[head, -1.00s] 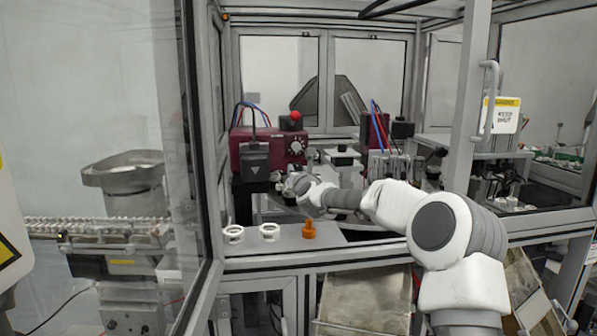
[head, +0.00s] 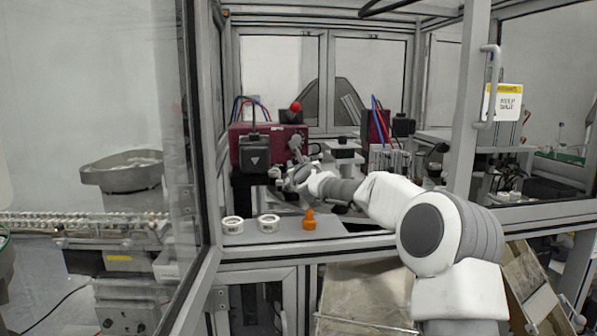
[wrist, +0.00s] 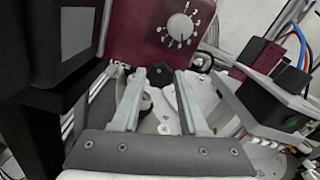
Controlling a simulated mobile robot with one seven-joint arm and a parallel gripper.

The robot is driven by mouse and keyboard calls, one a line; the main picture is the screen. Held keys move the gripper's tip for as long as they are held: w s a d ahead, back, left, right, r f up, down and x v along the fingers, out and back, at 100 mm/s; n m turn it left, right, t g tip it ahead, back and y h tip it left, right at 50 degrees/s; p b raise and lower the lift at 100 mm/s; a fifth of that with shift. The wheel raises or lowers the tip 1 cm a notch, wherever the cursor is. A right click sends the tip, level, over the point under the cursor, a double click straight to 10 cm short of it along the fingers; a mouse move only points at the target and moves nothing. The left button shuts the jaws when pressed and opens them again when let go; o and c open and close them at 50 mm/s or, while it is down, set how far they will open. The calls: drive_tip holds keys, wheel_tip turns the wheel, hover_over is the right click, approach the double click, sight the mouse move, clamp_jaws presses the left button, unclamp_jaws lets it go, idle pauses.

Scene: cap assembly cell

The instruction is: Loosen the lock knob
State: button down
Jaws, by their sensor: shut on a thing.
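A black knob (wrist: 160,74) sits between the tips of my two pale fingers in the wrist view, low in front of the dark red machine. My gripper (wrist: 160,76) is shut on this black knob, with one finger on each side. In the head view my gripper (head: 286,168) is small, in front of the dark red machine (head: 265,136), and hides the knob. The machine's white numbered dial (wrist: 180,26) shows above the knob in the wrist view. Any turn of the knob cannot be told.
Two white rings (head: 232,225) and an orange piece (head: 309,219) stand on the front shelf. A dark block (wrist: 280,100) with wires is close on the right in the wrist view. A black housing (wrist: 30,40) is close on the left. Cabinet posts flank my arm.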

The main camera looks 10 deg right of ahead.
drive_tip(key=n+b, duration=0.2)
drive_tip(key=n, duration=0.3)
drive_tip(key=shift+a+f+n, duration=0.1)
drive_tip(key=shift+a+n, duration=0.05)
drive_tip(key=shift+n, duration=0.15)
drive_tip(key=n+b, duration=0.1)
drive_tip(key=n, duration=0.4)
drive_tip(key=n+b, duration=0.1)
drive_tip(key=n, duration=0.5)
drive_tip(key=shift+f, duration=0.1)
drive_tip(key=n, duration=0.5)
drive_tip(key=shift+n+b, duration=0.3)
drive_tip(key=shift+b, duration=0.1)
drive_tip(key=shift+c, duration=2.2)
unclamp_jaws()
drive_tip(key=shift+s, duration=0.15)
